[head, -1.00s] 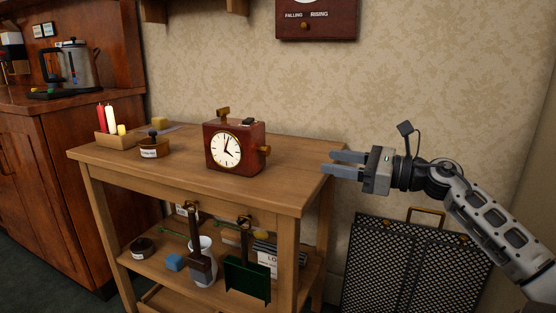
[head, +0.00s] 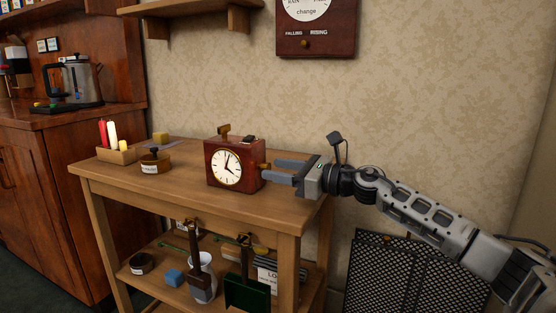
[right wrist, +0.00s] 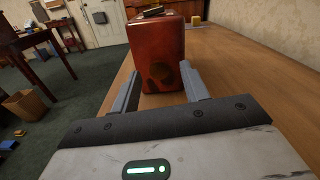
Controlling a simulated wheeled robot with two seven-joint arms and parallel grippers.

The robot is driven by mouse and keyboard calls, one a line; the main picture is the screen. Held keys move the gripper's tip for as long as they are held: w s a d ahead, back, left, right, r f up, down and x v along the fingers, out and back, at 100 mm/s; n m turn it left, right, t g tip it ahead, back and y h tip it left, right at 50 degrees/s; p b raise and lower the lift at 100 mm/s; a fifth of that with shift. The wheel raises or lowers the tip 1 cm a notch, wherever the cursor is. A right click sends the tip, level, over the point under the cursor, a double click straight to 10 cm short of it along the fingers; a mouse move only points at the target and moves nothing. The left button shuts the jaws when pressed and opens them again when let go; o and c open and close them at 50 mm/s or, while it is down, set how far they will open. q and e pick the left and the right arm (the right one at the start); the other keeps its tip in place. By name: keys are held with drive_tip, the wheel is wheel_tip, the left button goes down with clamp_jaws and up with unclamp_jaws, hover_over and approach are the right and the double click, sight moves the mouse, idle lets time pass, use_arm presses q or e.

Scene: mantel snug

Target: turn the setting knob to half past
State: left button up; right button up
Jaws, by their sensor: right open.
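The red-brown wooden clock (head: 218,151) stands upright on the table top, its white dial (head: 226,169) with dark hands facing the front. The brass setting knob (head: 264,167) is on its right side, partly covered by my fingers in the head view. In the right wrist view the clock's side (right wrist: 158,43) fills the middle and the knob (right wrist: 159,74) shows as a dull round shape. My right gripper (head: 271,171) is open, its two fingers pointing at that side, one on either side of the knob. I cannot tell whether they touch it. My left gripper is not in view.
The wooden table (head: 190,200) has a candle box (head: 117,156) and a small round labelled container (head: 155,163) left of the clock. A barometer (head: 316,30) hangs on the wall above. The table's right front is clear.

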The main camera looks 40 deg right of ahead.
drive_tip(key=shift+w+a, duration=0.15)
drive_tip(key=shift+w, duration=0.1)
drive_tip(key=shift+c, duration=0.4)
clamp_jaws()
drive_tip(key=shift+p, duration=0.3)
